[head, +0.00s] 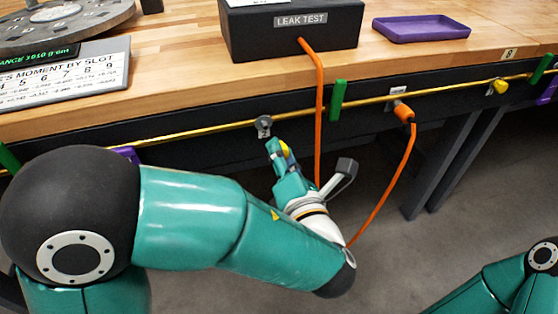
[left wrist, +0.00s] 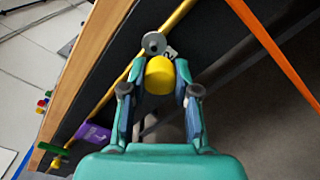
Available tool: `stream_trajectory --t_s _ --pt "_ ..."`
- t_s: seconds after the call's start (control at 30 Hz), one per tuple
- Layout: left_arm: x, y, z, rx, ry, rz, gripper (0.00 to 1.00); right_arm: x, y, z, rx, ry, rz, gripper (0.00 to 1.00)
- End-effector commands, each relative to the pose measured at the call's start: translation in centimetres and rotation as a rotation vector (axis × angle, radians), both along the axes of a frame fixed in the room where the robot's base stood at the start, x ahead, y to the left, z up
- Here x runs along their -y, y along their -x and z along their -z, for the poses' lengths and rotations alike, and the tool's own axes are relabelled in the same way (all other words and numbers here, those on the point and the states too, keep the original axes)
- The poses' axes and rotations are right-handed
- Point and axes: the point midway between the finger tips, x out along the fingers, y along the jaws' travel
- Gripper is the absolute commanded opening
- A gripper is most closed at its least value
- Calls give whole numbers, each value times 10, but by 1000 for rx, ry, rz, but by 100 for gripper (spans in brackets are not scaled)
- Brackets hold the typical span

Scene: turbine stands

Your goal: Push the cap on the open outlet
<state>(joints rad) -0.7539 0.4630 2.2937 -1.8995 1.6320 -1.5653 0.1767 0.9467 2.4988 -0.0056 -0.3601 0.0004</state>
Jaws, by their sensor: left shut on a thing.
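My left gripper (head: 280,149) is shut on a yellow cap (left wrist: 160,76), one finger on each side of it. In the head view the cap (head: 285,149) shows only in part between the fingers. The open outlet (head: 264,124) is a grey round fitting on the yellow pipe along the bench front. It lies just above and left of the gripper in the head view. In the left wrist view the outlet (left wrist: 154,43) shows just beyond the cap; whether they touch I cannot tell. My right gripper is out of view.
The yellow pipe (head: 210,129) runs along the bench front, with green clips (head: 338,95). An orange hose (head: 319,110) hangs from the leak test box (head: 290,35), close right of the gripper.

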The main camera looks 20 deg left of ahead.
Motion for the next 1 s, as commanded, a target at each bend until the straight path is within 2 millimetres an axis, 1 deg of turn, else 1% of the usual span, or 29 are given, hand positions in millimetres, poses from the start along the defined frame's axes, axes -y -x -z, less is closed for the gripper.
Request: stream_trajectory --t_s 0.17,0.37,0.4,0.5,0.7,1.0 --pt "-15 -7 -1 1 -1 -20 0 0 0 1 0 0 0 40" --pt "-29 -21 -1 2 0 -30 0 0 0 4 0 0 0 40" --pt "-31 -24 -3 0 -1 -31 0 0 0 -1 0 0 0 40" --pt "-35 -29 -2 0 -1 -33 0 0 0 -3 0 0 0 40" --pt "-38 -34 -1 1 -1 -32 0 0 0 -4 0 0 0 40" --pt "-39 -34 -1 1 -1 -32 0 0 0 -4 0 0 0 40"
